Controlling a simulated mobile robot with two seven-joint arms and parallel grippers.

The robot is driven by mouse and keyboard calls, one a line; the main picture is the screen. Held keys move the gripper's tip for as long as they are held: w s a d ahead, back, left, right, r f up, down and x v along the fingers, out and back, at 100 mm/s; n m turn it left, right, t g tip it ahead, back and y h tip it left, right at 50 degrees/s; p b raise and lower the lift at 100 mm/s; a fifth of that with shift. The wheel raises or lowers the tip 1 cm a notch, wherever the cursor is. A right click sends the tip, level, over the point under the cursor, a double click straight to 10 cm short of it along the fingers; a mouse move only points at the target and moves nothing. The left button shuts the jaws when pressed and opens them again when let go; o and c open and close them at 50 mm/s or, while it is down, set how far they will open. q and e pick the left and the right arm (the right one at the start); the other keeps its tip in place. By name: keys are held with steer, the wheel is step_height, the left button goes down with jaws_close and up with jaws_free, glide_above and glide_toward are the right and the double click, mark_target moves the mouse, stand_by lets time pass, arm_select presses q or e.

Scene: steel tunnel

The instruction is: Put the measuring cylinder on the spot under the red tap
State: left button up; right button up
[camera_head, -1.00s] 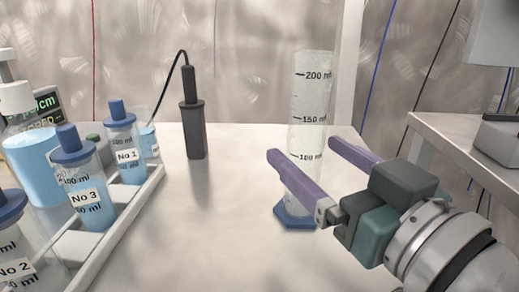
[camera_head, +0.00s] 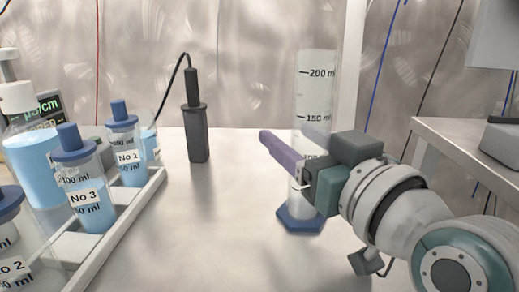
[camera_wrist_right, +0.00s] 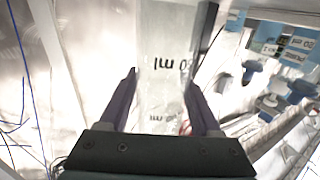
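The measuring cylinder (camera_head: 314,85) is tall and clear, with black volume marks and a blue hexagonal base (camera_head: 300,220). It stands upright on the pale bench. My right gripper (camera_head: 287,134) has its purple fingers on either side of the cylinder's lower middle, coming from the right. In the right wrist view the cylinder (camera_wrist_right: 168,50) rises between the two fingers (camera_wrist_right: 162,78). The fingers look open around it, and I cannot tell whether either touches it. The red tap and the spot under it are not in view. My left gripper is not in view.
A white rack (camera_head: 120,218) with blue-capped bottles, No 1 (camera_head: 128,158), No 3 (camera_head: 84,199) and No 2 (camera_head: 12,268), stands at left. A dark grey probe (camera_head: 196,133) stands upright behind. The bench between rack and cylinder is clear. Another table (camera_head: 455,140) is at right.

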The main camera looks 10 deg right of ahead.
jaws_close()
stand_by(0.4)
